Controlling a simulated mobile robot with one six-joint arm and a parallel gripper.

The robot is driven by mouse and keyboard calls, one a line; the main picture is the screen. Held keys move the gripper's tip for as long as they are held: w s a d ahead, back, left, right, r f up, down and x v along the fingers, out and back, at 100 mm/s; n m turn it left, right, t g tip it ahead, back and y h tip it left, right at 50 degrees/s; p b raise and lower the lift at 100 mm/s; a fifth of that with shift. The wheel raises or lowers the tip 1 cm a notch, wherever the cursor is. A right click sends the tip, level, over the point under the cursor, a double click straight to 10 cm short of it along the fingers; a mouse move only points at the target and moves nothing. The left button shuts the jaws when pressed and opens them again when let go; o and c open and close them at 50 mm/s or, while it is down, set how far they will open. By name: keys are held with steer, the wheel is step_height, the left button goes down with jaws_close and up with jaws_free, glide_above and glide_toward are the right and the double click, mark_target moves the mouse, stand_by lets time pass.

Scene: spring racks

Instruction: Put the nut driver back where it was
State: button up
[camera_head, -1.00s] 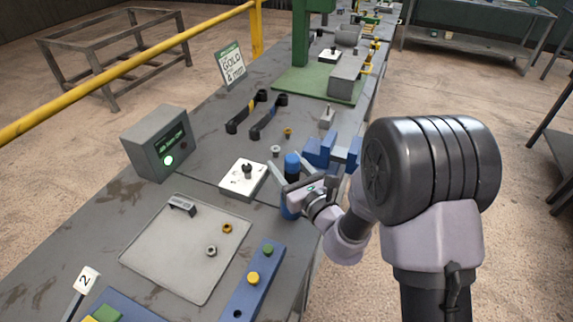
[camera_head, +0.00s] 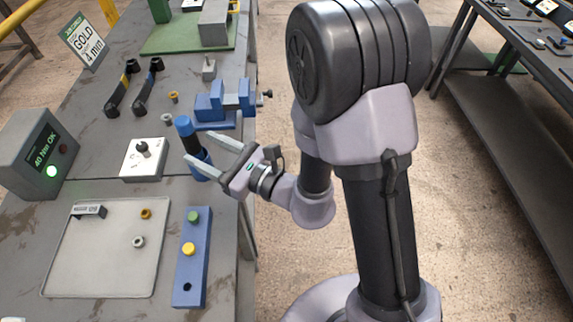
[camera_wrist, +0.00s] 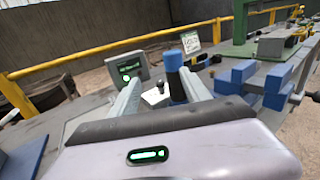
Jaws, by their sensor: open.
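The likely nut driver (camera_head: 186,128), a dark shaft with a blue top, stands upright in a blue base (camera_head: 201,166) near the bench's right edge. It also shows in the wrist view (camera_wrist: 174,62), between my two fingers in the picture. My gripper (camera_head: 198,148) is open, its pale fingers pointing left toward the driver at about mid-height. I see no finger closed on it; whether they touch it is unclear. The driver's lower end is hidden inside or behind the base.
A blue vise (camera_head: 222,106) stands just behind the driver. A white block with a black knob (camera_head: 143,165) is to its left. A grey box with a lit green lamp (camera_head: 28,150), a grey tray (camera_head: 105,265) and a blue strip (camera_head: 190,275) are on the bench.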

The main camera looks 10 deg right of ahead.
steer(key=s+a+r+n+g+y, duration=0.3)
steer(key=s+r+n+g, duration=0.6)
steer(key=s, duration=0.3)
steer(key=s+d+f+n+g+h, duration=0.2)
steer(key=s+d+n+g+h, duration=0.15)
steer(key=s+n, duration=0.3)
steer(key=w+d+r+n+t+h, duration=0.1)
steer(key=d+n+t+h, duration=0.4)
steer(key=d+h, duration=0.7)
steer(key=d+t, duration=0.2)
steer(key=d, duration=0.6)
steer(key=shift+w, duration=0.15)
